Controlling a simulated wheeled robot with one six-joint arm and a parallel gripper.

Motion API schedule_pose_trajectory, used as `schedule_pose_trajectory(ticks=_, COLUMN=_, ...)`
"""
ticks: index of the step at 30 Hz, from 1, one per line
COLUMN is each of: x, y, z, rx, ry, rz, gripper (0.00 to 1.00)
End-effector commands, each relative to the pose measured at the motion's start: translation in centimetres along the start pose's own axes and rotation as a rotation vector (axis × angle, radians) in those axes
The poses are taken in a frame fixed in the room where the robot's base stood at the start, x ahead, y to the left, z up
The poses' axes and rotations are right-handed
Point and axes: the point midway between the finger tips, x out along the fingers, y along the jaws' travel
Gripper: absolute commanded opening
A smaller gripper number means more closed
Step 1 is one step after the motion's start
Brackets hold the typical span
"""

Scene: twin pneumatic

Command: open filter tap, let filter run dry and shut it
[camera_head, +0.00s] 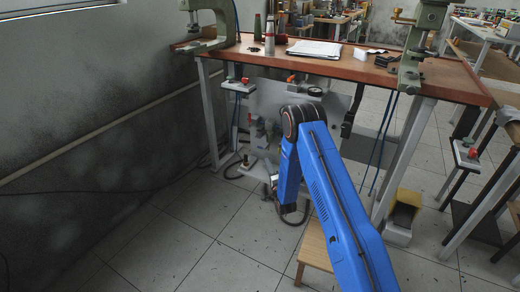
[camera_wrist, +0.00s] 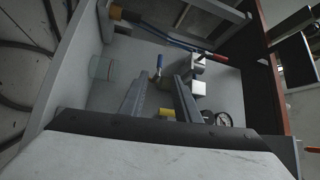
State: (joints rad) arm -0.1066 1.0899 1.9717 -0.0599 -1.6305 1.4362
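In the wrist view my gripper (camera_wrist: 158,82) has its two grey fingers spread apart with a gap between them. A small blue lever on a brass-coloured fitting, which looks like a tap (camera_wrist: 159,63), shows just beyond the fingertips, about in line with the gap. I cannot tell whether any finger touches it. A clear bowl (camera_wrist: 100,68), perhaps the filter, is at the left of the panel; its fill level cannot be read. In the head view the grey panel (camera_head: 268,100) hangs under the bench, and my blue arm hides the gripper and most of the fittings.
A yellow part (camera_wrist: 167,112) lies low between the fingers. A white block (camera_wrist: 198,88) and a round gauge (camera_wrist: 223,119) are right of them. The workbench (camera_head: 340,68) overhangs the panel. A wooden stool (camera_head: 313,245) and a yellow-grey pedal box (camera_head: 402,217) stand on the floor.

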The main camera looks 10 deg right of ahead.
Motion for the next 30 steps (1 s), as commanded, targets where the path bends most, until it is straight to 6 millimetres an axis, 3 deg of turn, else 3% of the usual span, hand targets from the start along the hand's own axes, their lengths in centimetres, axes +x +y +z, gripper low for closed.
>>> schedule_pose_trajectory(ticks=18, x=10.9, y=-0.1, z=0.0, rx=0.000, ry=0.001, rz=-0.001, gripper=0.29)
schedule_pose_trajectory(ticks=24, x=13.6, y=0.0, z=0.0, rx=0.000, ry=0.001, rz=0.001, gripper=0.29)
schedule_pose_trajectory(ticks=30, x=14.8, y=0.0, z=0.0, rx=0.000, ry=0.001, rz=0.002, gripper=0.29)
